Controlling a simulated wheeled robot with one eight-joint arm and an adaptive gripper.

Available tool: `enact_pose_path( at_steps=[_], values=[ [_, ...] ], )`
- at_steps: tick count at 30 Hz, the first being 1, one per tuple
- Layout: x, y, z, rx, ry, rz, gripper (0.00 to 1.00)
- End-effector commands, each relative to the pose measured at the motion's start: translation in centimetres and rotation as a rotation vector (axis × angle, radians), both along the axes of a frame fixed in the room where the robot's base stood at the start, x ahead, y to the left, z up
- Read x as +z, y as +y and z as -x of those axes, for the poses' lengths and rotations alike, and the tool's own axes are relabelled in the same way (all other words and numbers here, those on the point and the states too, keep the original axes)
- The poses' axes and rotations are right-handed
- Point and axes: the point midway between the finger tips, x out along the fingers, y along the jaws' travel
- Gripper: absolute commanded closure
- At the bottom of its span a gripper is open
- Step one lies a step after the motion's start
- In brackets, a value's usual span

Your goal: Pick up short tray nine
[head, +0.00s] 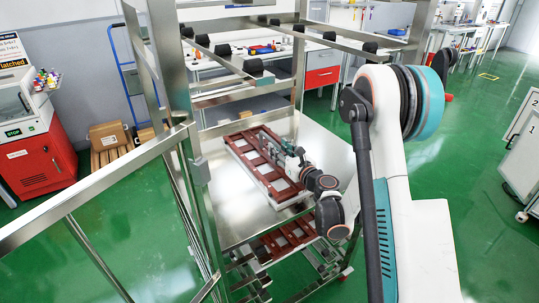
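A brown-red tray frame with rows of square openings (240,148) lies on the upper metal shelf (222,205) of a steel rack. A similar brown-red tray (270,246) shows partly on the shelf below. I can read no number on either, so I cannot tell which is short tray nine. My gripper (283,148) is at the end of my arm, over the right part of the upper tray. It is small in the view and partly blends with the tray. I cannot tell whether its fingers are open or shut, or whether they touch the tray.
Steel rack posts (172,70) and a slanted rail (95,190) stand at the left of the shelf. Crossbars with black pads (228,50) run above it. A red and white machine (38,155) stands at far left, a white cabinet (525,150) at far right.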

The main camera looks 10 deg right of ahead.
Motion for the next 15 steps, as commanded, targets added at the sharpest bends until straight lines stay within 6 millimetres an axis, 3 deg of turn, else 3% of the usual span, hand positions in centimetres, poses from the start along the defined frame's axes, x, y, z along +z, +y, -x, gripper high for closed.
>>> enact_pose_path(
  at_steps=[15],
  values=[
    [0.3, 1.8, -4.7, 0.0, 0.0, -0.001, 0.64]
  ],
)
